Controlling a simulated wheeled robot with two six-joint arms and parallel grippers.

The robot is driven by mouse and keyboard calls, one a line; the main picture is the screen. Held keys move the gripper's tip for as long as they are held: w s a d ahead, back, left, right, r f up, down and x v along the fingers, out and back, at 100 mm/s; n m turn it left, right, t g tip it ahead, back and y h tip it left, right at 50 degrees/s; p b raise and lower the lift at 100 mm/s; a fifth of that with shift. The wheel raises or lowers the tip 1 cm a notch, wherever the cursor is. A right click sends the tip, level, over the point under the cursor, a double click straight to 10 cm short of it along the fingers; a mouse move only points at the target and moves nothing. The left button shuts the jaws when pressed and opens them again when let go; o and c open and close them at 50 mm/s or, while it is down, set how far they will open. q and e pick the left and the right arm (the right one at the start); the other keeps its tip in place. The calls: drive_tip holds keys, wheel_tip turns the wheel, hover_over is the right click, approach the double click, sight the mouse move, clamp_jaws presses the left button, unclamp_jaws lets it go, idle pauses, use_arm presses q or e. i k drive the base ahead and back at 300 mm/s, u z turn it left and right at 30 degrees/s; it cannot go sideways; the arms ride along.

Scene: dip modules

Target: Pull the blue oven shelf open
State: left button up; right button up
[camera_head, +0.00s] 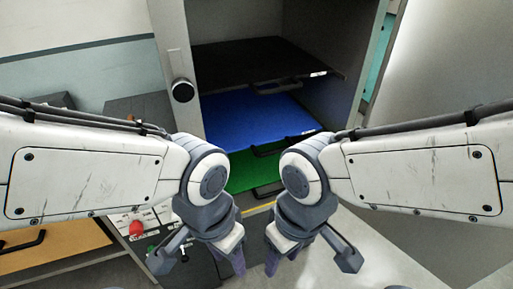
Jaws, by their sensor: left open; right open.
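The blue shelf (248,119) lies inside the open oven cabinet (240,20), between a black shelf above and a green shelf below. A dark handle is partly visible at its front right edge, partly hidden by my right arm. My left gripper (205,268) and my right gripper (310,258) hang low in front of the oven, pointing down. Both are open and empty, apart from the blue shelf. My arms hide part of the shelf's front edge.
The black shelf (265,62) with its handle is above, and the green shelf (252,170) is below. The oven door edge with a black knob (182,90) is at left. A panel with a red button (136,228) and an orange-brown board (60,247) are lower left.

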sight(239, 120)
drive_tip(key=u, duration=1.85)
drive_tip(key=k, duration=0.9)
drive_tip(key=z, duration=1.2)
drive_tip(key=i, duration=1)
